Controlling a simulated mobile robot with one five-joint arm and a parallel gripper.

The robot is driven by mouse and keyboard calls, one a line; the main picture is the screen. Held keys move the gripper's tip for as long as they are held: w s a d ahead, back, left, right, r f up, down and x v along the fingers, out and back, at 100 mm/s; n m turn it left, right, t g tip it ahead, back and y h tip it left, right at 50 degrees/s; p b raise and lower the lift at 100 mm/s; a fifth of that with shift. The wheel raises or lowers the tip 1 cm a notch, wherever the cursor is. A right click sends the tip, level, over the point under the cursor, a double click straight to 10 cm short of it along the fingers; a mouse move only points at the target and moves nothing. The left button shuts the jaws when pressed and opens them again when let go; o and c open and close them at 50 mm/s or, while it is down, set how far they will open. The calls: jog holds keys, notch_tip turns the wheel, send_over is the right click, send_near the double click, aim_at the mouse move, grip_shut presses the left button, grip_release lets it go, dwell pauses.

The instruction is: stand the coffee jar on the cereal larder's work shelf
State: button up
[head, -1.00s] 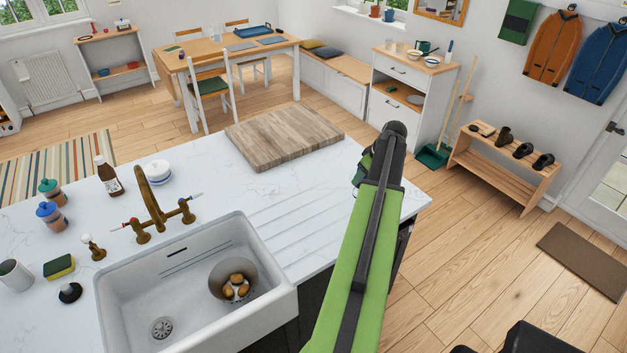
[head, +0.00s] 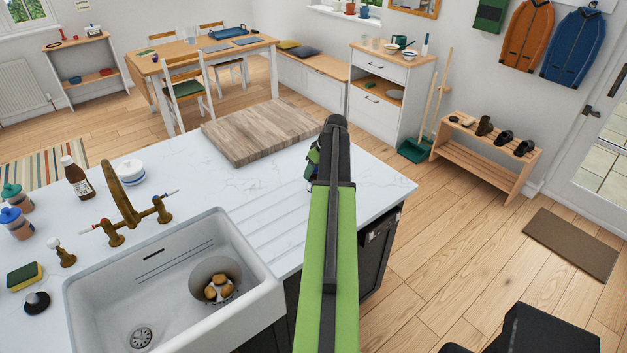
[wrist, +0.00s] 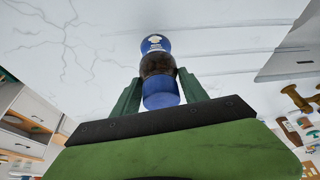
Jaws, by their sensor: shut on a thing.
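The coffee jar (wrist: 158,68), dark with a blue label and a blue end, is between the two green fingers of my gripper (wrist: 160,92) in the wrist view. My gripper is shut on it. In the head view my green arm reaches over the right end of the white worktop, and my gripper (head: 313,163) is mostly hidden behind the arm's dark end. The jar can hardly be made out there. I cannot tell whether the jar touches the worktop. I cannot pick out the cereal larder or its work shelf for certain in these frames.
A wooden board (head: 258,130) lies on the worktop (head: 225,190) left of my gripper. A white sink (head: 170,285) with a brass tap (head: 125,200) is nearer. A white cabinet (head: 392,90) and a shoe rack (head: 485,155) stand beyond.

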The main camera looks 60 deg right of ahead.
aim_at(314, 176)
notch_tip(314, 176, down, 4)
jog(key=b, duration=0.2)
jog(key=shift+r+b, duration=0.1)
jog(key=shift+b, duration=0.2)
jog(key=shift+r, duration=0.25)
jog(key=shift+f, duration=0.2)
jog(key=o, duration=1.6)
jog(key=shift+r, duration=0.1)
jog(key=shift+s+r+p, duration=0.1)
jog(key=shift+r+p, duration=0.4)
jog(key=shift+p, duration=0.1)
jog(key=p+v, duration=1)
jog(key=v, duration=0.1)
jog(key=shift+r, duration=0.15)
